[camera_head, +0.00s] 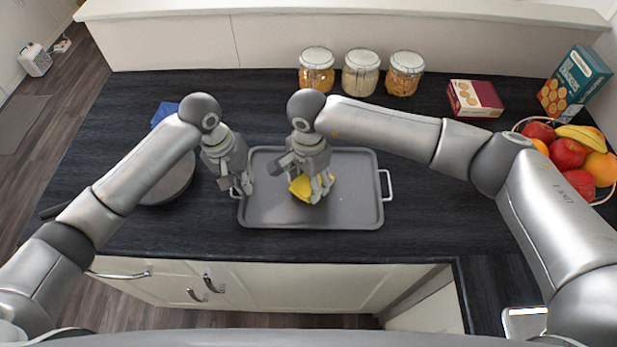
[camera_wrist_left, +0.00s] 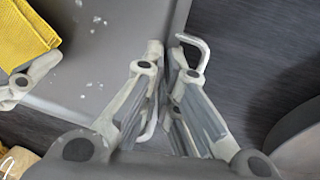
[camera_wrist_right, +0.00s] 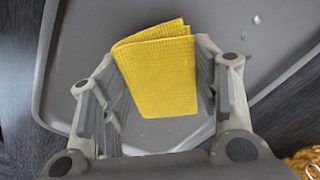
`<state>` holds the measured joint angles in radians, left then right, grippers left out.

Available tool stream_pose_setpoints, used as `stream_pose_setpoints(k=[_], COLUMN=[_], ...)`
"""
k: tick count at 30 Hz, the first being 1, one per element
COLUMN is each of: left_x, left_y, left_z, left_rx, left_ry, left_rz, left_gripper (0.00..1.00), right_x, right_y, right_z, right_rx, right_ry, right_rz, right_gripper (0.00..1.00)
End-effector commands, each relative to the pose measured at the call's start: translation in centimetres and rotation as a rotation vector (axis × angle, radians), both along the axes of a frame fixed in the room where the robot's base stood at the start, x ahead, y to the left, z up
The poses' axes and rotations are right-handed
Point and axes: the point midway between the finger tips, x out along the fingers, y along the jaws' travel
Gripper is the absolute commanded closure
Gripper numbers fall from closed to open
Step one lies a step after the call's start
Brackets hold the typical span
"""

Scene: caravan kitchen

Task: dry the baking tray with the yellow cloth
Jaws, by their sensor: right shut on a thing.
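The grey baking tray (camera_head: 350,200) lies flat on the dark counter, with light handles at its left and right ends. Pale droplets show on its surface in both wrist views. My right gripper (camera_head: 318,194) is over the middle of the tray, shut on the folded yellow cloth (camera_wrist_right: 160,75). The cloth appears to rest against the tray. My left gripper (camera_head: 238,188) is at the tray's left handle (camera_wrist_left: 203,50). Its fingers are close together with a narrow gap, and they partly hide the handle. Whether they grip it is unclear.
A dark round pan (camera_head: 170,188) stands left of the tray, partly behind my left arm, near a blue item (camera_head: 163,113). Several jars (camera_head: 361,75), a box (camera_head: 475,98) and a fruit basket (camera_head: 570,155) stand behind and right. Counter right of the tray is clear.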

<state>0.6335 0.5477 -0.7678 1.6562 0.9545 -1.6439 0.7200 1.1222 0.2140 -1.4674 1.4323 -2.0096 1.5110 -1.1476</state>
Motion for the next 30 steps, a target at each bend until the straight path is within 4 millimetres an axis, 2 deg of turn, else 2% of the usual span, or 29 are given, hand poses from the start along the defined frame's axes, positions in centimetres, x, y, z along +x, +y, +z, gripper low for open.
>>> stream_pose_setpoints(k=[13, 30], left_x=[0.0, 0.0], left_y=[0.0, 0.0], left_z=[0.0, 0.0], left_rx=[-0.001, -0.001], left_ry=[-0.001, -0.001], left_rz=[0.0, 0.0], left_gripper=[1.0, 1.0], right_x=[-0.2, -4.1], right_y=[0.0, 0.0], right_z=[-0.6, -0.3], right_rx=[0.0, 0.0], right_ry=[0.0, 0.0], right_rz=[0.001, 0.001], right_gripper=[0.66, 0.66])
